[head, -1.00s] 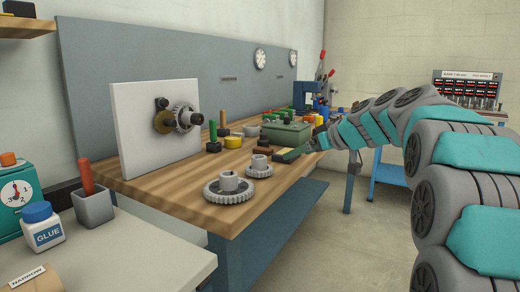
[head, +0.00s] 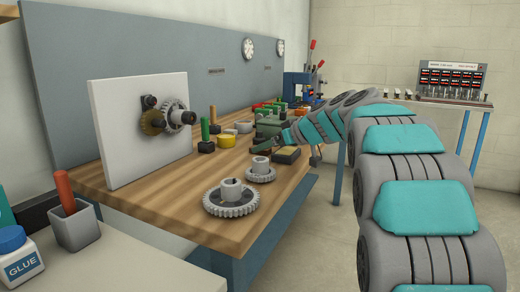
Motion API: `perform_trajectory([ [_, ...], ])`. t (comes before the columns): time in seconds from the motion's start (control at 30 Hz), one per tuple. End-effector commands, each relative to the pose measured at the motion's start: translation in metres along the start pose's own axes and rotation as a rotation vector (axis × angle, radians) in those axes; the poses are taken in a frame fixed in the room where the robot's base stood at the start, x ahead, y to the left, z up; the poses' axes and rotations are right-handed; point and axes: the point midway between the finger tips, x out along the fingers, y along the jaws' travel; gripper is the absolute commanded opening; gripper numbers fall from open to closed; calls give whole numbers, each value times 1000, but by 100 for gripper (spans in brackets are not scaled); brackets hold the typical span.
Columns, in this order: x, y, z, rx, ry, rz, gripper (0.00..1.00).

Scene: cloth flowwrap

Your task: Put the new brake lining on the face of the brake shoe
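My arm reaches from the right over the workbench (head: 180,215). My gripper (head: 276,143) is small and far off, at the bench's right side, close to a green metal box (head: 270,127). Its fingers blend with the things around it, so I cannot tell whether they are open or hold anything. A small dark block with a tan top (head: 286,154) lies just below the gripper, near the bench edge. I cannot make out for certain which thing is the brake shoe or the new lining; my arm hides part of that area.
Two grey gears, a large one (head: 231,202) and a smaller one (head: 261,172), lie on the bench front. A white upright board (head: 115,140) carries meshed gears. Coloured-handled tools stand behind. A glue bottle (head: 20,258) and a grey cup (head: 75,228) stand at the lower left.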

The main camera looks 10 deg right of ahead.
Motion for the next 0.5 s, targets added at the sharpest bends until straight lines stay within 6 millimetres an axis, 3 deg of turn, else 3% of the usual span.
perform_trajectory([
  [0.2, 22, 0, 0, 2, -1, -1, 89],
  [0.43, 23, 0, 0, 1, 0, -1, 89],
  [0.5, 23, 0, 0, 1, 0, -1, 82],
])
